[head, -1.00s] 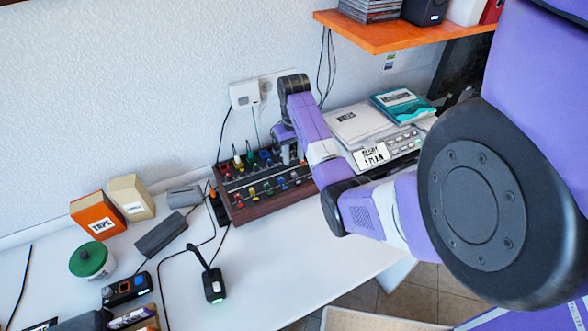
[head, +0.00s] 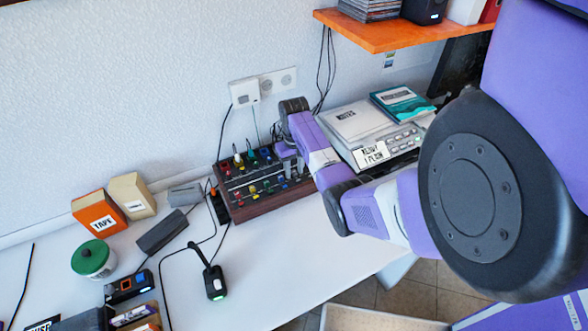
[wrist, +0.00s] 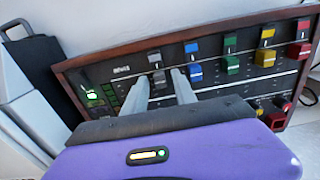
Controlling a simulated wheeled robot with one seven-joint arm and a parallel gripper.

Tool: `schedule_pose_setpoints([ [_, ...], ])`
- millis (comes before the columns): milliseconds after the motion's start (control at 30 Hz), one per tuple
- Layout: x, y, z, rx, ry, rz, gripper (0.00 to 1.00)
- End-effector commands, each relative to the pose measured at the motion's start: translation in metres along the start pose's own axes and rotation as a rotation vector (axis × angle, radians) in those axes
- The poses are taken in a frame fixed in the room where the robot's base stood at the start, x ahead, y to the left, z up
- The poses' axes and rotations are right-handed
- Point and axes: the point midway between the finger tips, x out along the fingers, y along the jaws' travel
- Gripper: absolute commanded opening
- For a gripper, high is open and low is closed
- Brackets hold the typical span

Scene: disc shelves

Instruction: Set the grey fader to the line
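In the wrist view, the dark mixer panel (wrist: 121,69) has a wooden rim. Two grey caps show in one column: an upper grey cap (wrist: 154,58) and a lower grey cap (wrist: 159,78); I cannot tell for sure which is the fader. My gripper (wrist: 160,79) has its two pale fingers apart, one on either side of the lower grey cap. Contact cannot be made out. Thin pale lines run across the panel to the right of the fingers. In the head view, my arm hides the grey caps.
Blue (wrist: 195,72), green (wrist: 232,65), yellow (wrist: 265,58) and red (wrist: 299,50) caps stand to the right on the panel. In the head view, a label device (head: 372,153) and books lie right of the mixer (head: 262,203).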

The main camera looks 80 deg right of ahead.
Motion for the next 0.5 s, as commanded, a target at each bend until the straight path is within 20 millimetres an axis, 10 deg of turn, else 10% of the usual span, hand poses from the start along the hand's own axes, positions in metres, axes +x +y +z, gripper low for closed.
schedule_pose_setpoints([
  [133, -0.0001, -0.0001, 0.0001, 0.0, 0.0, 0.0, 0.01],
  [500, -0.0002, -0.0002, 0.0001, 0.0, 0.0, 0.0, 0.0],
])
